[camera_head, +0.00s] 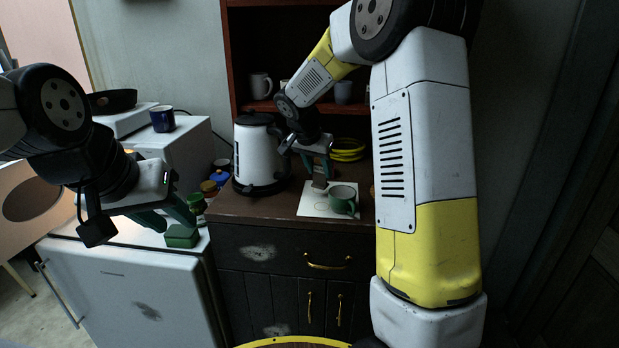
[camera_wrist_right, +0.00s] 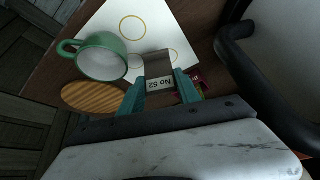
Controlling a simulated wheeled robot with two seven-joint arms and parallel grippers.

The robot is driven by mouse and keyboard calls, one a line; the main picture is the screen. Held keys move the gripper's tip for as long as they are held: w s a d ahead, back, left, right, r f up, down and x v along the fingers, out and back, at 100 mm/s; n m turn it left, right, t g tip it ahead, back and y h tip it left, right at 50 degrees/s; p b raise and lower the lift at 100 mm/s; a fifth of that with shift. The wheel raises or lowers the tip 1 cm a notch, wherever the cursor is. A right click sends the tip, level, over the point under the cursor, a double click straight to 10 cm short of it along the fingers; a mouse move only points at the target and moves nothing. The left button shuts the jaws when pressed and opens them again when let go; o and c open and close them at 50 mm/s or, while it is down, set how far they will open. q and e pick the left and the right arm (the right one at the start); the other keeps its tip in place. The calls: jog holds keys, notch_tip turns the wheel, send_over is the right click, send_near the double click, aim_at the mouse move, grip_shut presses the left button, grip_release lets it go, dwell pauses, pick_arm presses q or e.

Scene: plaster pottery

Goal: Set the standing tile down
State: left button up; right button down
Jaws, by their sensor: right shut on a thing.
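A small tile (camera_head: 320,181) stands upright at the white card (camera_head: 312,204) on the brown counter. In the right wrist view the tile (camera_wrist_right: 158,64) has a greyish-brown upper part and a pale band reading "No 52". My right gripper (camera_head: 322,166) is shut on the tile, its teal fingers on either side of it. The gripper also shows in the right wrist view (camera_wrist_right: 162,88). The card (camera_wrist_right: 112,22) bears printed yellow rings. I cannot tell whether the tile's lower edge touches it. My left gripper (camera_head: 172,217) is open, with no object between its fingers, over the white cabinet.
A green mug (camera_head: 343,199) stands on the card beside the tile. An oval wooden piece (camera_wrist_right: 95,97) lies close by. A white kettle (camera_head: 254,152) stands left of my right gripper, yellow dishes (camera_head: 347,150) behind. A green box (camera_head: 181,237) sits beneath my left gripper.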

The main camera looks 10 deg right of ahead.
aim_at(319, 180)
jog(key=shift+f, duration=1.75)
jog(key=shift+f, duration=0.2)
jog(key=c, duration=1.1)
grip_release()
jog(key=shift+c, duration=0.2)
jog(key=shift+r, duration=0.15)
